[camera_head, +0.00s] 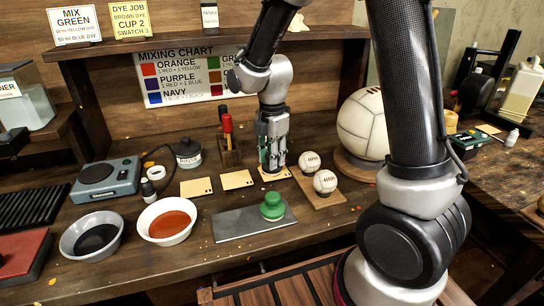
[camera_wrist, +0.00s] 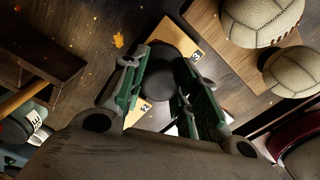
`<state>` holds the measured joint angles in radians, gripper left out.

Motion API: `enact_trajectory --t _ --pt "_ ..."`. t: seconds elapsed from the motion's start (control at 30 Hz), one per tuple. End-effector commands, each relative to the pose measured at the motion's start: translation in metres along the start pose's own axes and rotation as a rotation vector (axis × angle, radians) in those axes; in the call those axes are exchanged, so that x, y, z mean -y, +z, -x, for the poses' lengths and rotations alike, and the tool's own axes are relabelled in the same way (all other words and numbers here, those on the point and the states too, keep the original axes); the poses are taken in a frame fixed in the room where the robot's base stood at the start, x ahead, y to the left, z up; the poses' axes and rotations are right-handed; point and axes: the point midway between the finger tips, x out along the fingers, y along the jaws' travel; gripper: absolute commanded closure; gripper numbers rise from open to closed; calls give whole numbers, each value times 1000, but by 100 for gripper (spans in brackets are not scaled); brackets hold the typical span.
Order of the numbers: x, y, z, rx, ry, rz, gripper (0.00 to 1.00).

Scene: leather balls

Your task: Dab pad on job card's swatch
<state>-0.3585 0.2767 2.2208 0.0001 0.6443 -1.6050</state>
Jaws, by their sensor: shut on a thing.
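The job card (camera_head: 130,19) reads dye job, brown dye, cup 2, swatch 3. Three tan swatches lie in a row on the bench: left swatch (camera_head: 196,187), middle swatch (camera_head: 238,180) and right swatch (camera_head: 283,175). My gripper (camera_head: 272,168) points down over the right one. In the wrist view its green fingers (camera_wrist: 168,88) are shut on a dark round pad (camera_wrist: 165,72). The pad hides part of a swatch marked 3 (camera_wrist: 212,76); a mark 2 (camera_wrist: 145,108) shows between the fingers. I cannot tell whether the pad touches the swatch.
A dark dye bowl (camera_head: 92,236) and an orange-red bowl (camera_head: 166,221) stand front left. A green-knobbed tool (camera_head: 272,206) rests on a grey slab (camera_head: 232,226). A tool block (camera_head: 229,155) stands behind.

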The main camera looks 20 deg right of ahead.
Motion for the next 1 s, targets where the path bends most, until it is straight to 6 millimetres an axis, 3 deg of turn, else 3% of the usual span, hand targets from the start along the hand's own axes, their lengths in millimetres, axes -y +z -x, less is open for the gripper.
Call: enact_trajectory --t 0.43,1.0 --pt "0 0 2 0 1 0 89" --pt "-1 0 52 0 3 0 89"
